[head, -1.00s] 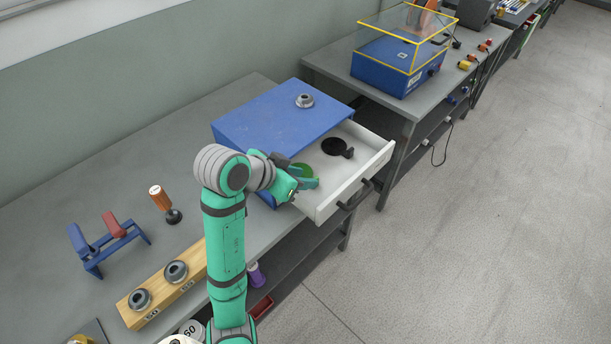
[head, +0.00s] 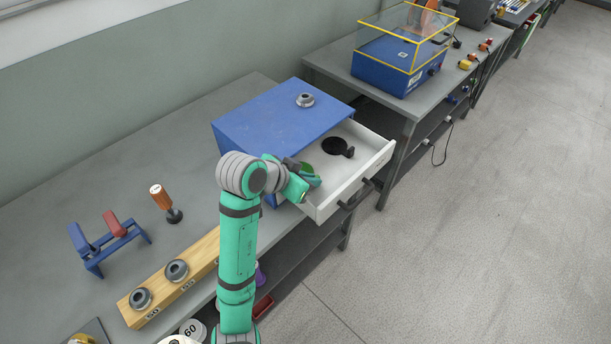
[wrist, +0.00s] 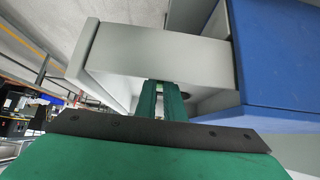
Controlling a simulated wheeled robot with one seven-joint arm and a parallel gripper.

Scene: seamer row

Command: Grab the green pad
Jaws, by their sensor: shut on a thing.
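The green pad (head: 304,168) is at the near left part of the open white drawer in the head view, mostly covered by my gripper. My gripper (head: 312,180) reaches over the drawer's left side and is shut on the pad.
The white drawer (head: 377,158) stands open from a blue cabinet (head: 262,122) with a metal ring on top. A black round item (head: 335,146) lies in the drawer. A wooden block with rings (head: 158,288) and a blue stand (head: 95,262) are on the bench at left.

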